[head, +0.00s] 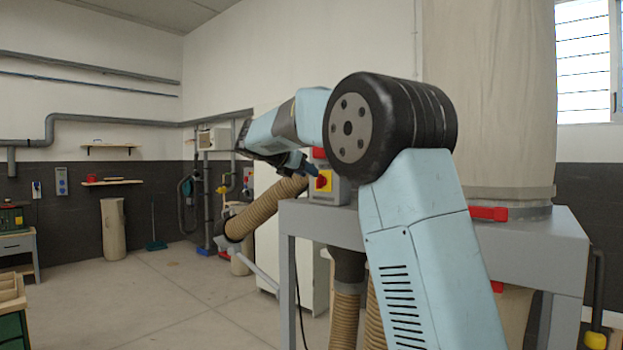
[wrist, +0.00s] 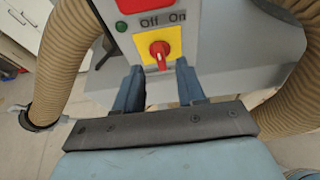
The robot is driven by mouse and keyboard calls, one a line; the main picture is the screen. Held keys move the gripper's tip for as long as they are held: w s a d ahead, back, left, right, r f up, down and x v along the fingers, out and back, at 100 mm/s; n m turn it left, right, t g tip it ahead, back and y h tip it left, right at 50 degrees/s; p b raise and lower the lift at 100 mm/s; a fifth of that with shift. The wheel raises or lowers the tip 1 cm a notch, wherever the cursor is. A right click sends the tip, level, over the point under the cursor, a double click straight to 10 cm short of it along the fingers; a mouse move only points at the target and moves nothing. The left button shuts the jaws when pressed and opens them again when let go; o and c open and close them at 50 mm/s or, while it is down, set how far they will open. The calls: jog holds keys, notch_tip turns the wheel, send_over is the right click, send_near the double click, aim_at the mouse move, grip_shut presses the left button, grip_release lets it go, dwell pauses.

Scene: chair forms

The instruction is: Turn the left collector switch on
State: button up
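The collector switch is a red rotary knob (wrist: 160,52) on a yellow plate (wrist: 142,44), set on a grey box. "Off" and "On" are printed above the plate, Off left and On right. The knob's handle stands roughly upright in the picture, its long end down. My gripper (wrist: 160,68) is open, with one blue finger on each side below the knob; I cannot tell whether either finger touches it. In the head view the yellow and red switch (head: 323,181) shows on the grey box (head: 338,191), just right of my gripper.
A green lamp or button (wrist: 122,26) and a red part (wrist: 130,4) sit on the same box. Ribbed hoses (wrist: 62,62) hang on both sides. Open floor lies left.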

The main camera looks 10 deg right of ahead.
aim_at(320, 181)
jog(key=shift+x, duration=2.7)
grip_shut()
